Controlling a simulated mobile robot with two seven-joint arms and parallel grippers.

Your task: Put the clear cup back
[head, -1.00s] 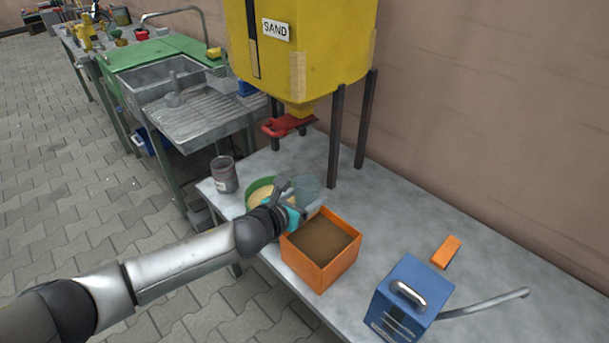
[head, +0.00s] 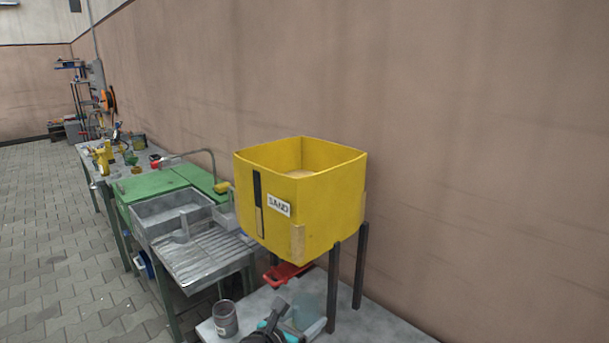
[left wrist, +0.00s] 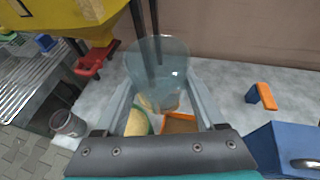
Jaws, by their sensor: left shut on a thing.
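The clear cup (left wrist: 158,60) is see-through and sits between the two fingers of my left gripper (left wrist: 160,85) in the left wrist view. The gripper is shut on it, and the cup appears to be held above the grey table. In the head view the cup (head: 309,308) shows faintly at the bottom, in front of the yellow sand hopper's legs, with my left gripper (head: 284,318) at its left. Its base and any contents are hard to make out. My right gripper is out of view.
The yellow hopper (head: 335,215) marked SAND stands on legs, with a red handle (head: 288,274) beneath. A grey pot (head: 225,318) stands left.

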